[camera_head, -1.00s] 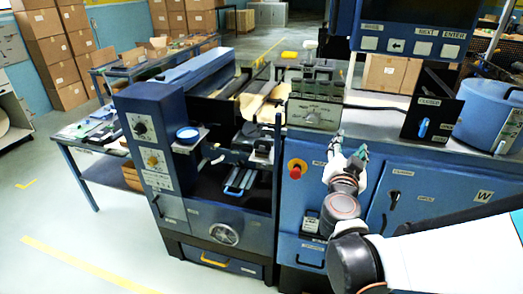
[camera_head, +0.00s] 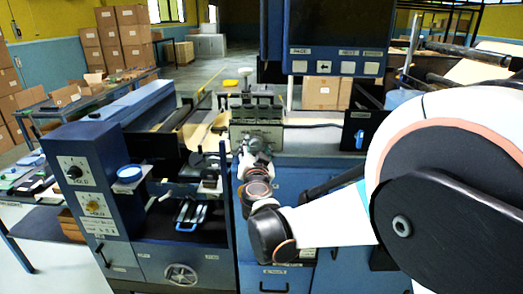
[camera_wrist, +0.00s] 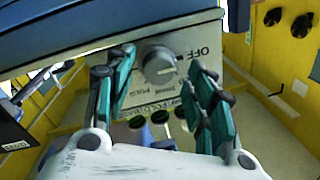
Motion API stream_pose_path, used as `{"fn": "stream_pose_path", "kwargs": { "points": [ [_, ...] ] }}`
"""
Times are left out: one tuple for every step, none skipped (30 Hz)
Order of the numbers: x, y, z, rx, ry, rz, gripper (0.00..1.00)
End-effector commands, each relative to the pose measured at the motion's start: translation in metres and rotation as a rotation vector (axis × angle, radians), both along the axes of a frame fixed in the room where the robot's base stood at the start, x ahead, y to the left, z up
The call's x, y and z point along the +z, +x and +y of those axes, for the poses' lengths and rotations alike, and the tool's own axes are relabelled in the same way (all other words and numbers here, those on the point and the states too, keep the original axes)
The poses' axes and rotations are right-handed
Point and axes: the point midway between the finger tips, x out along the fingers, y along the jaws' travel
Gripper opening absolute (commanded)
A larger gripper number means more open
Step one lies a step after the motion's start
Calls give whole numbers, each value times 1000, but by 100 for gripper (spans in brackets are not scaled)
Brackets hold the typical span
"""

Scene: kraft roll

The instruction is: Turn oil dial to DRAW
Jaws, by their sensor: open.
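A round grey dial (camera_wrist: 160,66) sits on a pale panel in the wrist view. OFF is printed to its right; smaller lettering below is hard to read, and I cannot make out DRAW. My gripper (camera_wrist: 161,60) is open, one green-padded finger on each side of the dial, with space between pads and dial. I cannot tell how far short of the panel the fingertips are. In the head view my gripper is small and partly hidden by my wrist, just below the grey unit (camera_head: 257,113).
A dark blue display housing (camera_head: 335,30) overhangs the bench. Open floor lies at far left.

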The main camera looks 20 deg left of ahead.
Motion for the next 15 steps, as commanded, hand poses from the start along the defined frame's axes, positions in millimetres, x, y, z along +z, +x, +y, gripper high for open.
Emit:
{"fn": "stream_pose_path", "kwargs": {
  "points": [
    [0,2,0,0,0,0,50],
    [0,3,1,0,0,0,50],
    [0,4,1,0,0,0,50],
    [0,4,1,0,0,0,50],
    [0,5,1,-1,0,0,50],
    [0,5,1,-1,0,0,50],
    [0,5,1,-1,0,0,50],
    [0,5,0,-1,0,0,50],
    [0,5,0,-1,0,0,50],
    [0,5,0,-1,0,0,50],
    [0,5,0,-1,0,0,45],
    [0,5,0,-1,0,0,36],
    [0,5,0,-1,0,0,30],
    [0,5,0,-2,0,0,23],
    [0,5,0,-2,0,0,14]
  ]
}}
